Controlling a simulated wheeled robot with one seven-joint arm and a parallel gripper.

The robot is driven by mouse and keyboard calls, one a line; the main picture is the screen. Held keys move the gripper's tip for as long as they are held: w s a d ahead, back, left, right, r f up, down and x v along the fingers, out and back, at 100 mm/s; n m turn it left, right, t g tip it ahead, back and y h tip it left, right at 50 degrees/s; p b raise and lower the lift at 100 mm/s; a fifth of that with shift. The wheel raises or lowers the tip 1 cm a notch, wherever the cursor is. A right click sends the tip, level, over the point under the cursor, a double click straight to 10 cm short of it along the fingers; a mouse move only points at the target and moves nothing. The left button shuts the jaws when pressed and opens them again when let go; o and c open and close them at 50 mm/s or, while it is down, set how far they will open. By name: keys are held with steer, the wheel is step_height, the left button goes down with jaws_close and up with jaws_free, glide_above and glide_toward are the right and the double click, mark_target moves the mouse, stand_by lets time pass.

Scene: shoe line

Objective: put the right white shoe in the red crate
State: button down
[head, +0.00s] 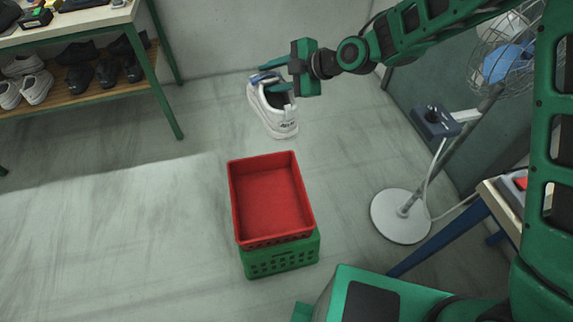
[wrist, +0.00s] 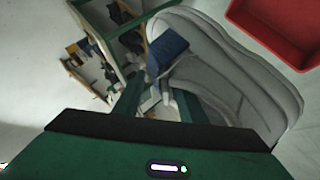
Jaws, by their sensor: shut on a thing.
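A white shoe (head: 272,112) hangs in the air from my gripper (head: 268,78), above the floor and behind the red crate in the head view. My gripper is shut on the upper part of the shoe. In the wrist view the shoe (wrist: 235,75) fills the middle and right, with a blue patch at its tongue. The red crate (head: 232,200) is empty and sits on top of a green crate (head: 283,260). A corner of the red crate (wrist: 285,30) shows at the top right of the wrist view.
A shelf unit (head: 150,70) at the upper left holds white shoes (head: 37,87) and dark shoes (head: 105,70) on its lower board. A fan with a round base (head: 400,217) stands to the right of the crates. The floor left of the crates is clear.

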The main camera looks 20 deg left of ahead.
steer(key=s+d+f, duration=0.1)
steer(key=d+f, duration=0.1)
steer(key=f, duration=2.3)
steer(key=s+d+f+m+t, duration=0.1)
steer(key=d+f, duration=0.1)
steer(key=f, duration=2.2)
steer(key=shift+s+d+f, duration=0.35)
steer(key=shift+s+f, duration=0.05)
steer(key=shift+h, duration=0.3)
steer(key=c, duration=1.4)
jaws_free()
steer(key=shift+f, duration=0.1)
steer(key=shift+o, duration=0.6)
steer(key=shift+w, duration=0.1)
